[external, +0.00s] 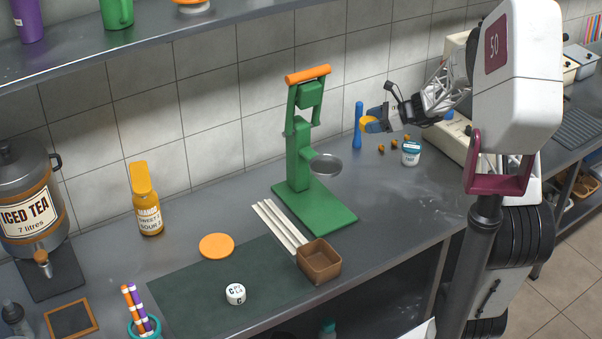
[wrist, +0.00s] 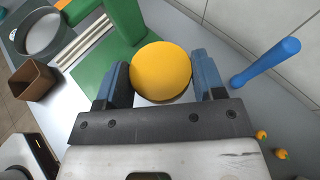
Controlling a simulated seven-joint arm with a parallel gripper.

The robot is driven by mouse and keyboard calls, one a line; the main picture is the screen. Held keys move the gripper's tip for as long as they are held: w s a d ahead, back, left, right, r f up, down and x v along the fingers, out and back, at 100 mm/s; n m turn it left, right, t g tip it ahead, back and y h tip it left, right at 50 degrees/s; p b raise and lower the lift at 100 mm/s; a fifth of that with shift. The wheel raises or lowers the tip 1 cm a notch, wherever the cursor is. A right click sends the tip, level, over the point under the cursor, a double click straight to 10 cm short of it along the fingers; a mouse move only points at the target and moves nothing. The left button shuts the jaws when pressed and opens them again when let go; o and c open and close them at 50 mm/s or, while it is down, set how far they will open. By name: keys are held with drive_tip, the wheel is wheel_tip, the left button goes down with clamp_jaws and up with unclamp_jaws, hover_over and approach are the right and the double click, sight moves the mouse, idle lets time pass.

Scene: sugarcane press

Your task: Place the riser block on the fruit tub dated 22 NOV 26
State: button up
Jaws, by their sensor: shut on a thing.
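My gripper (external: 371,120) is shut on a round yellow piece (wrist: 160,70) and holds it above the back of the counter. It looks like a short disc or block with a paler underside; I cannot tell for sure that it is the riser block. A small white round tub with dark lettering (external: 235,294) sits on the dark mat. I cannot read a date on either.
A green press (external: 303,155) with a round grey pan (external: 326,166) stands left of my gripper. A blue upright rod (external: 358,126) and several small yellow balls (wrist: 281,154) are close by. A brown box (external: 319,262) and white sticks (external: 280,226) are near the front.

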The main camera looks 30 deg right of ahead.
sight(415, 147)
drive_tip(key=d+f+m+t+h, duration=0.2)
drive_tip(key=d+m+h, duration=0.1)
drive_tip(key=d, duration=0.6)
drive_tip(key=s+d+f+m+t+h, duration=0.1)
drive_tip(key=d+f+m+h, duration=0.1)
drive_tip(key=d, duration=0.7)
drive_tip(key=shift+s+d+f+m+t+h, duration=0.25)
drive_tip(key=shift+f+m+t+h, duration=0.2)
drive_tip(key=shift+m, duration=0.25)
drive_tip(key=shift+f, duration=1.95)
drive_tip(key=shift+f, duration=2)
drive_tip(key=shift+f, duration=0.15)
drive_tip(key=o, duration=0.9)
drive_tip(key=shift+o, duration=0.2)
